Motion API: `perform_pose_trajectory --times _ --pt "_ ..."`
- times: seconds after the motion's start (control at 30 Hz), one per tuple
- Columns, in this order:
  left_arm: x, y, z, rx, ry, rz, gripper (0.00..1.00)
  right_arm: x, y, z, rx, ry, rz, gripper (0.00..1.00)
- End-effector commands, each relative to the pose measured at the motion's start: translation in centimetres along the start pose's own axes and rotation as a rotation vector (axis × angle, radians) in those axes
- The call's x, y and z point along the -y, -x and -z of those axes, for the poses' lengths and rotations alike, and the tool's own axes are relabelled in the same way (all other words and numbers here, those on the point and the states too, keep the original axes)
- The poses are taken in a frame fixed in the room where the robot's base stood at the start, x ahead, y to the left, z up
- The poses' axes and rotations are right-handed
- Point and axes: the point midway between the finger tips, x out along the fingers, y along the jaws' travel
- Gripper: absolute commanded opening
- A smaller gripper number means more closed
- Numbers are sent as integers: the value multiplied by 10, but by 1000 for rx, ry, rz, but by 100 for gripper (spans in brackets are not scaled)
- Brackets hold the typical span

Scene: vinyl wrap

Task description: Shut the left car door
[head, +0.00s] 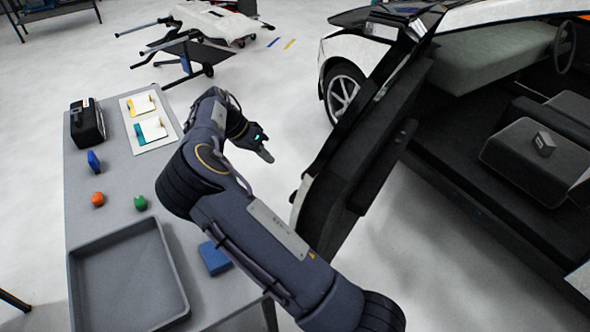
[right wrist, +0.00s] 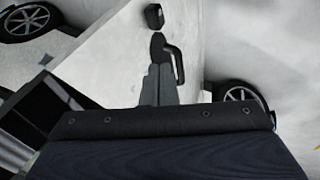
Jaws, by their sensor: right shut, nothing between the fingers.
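The car door (head: 352,165) stands open in the middle of the head view, swung well away from the car body. Its dark inner panel faces the cabin, and a thin white strip of its outer side shows at the lower left edge. My right gripper (head: 265,153) is shut and empty, to the left of the door on its outer side, with a gap of floor between them. The shut fingers also show in the right wrist view (right wrist: 160,85). My left gripper is not in view.
A grey cart on the left holds an empty tray (head: 184,302), a black case (head: 87,123), a blue block (head: 214,258) and small coloured items. The car's seat (head: 530,160) and a wheel (head: 343,92) show at right. Pale floor is clear beyond the gripper.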

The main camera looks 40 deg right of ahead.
Motion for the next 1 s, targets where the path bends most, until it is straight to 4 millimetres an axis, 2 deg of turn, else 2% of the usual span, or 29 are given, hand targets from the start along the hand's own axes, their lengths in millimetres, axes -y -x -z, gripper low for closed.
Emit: perform_pose_trajectory --times 0.17,0.57,0.73,1.0 --pt "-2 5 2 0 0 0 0 -1 -17 0 -1 1 -7 0" --pt "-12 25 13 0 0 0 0 -3 -100 1 0 0 -8 0" --pt "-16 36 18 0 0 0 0 -24 -113 -1 0 0 -6 0" --pt "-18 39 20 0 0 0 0 -32 -123 -3 -1 0 -2 0"
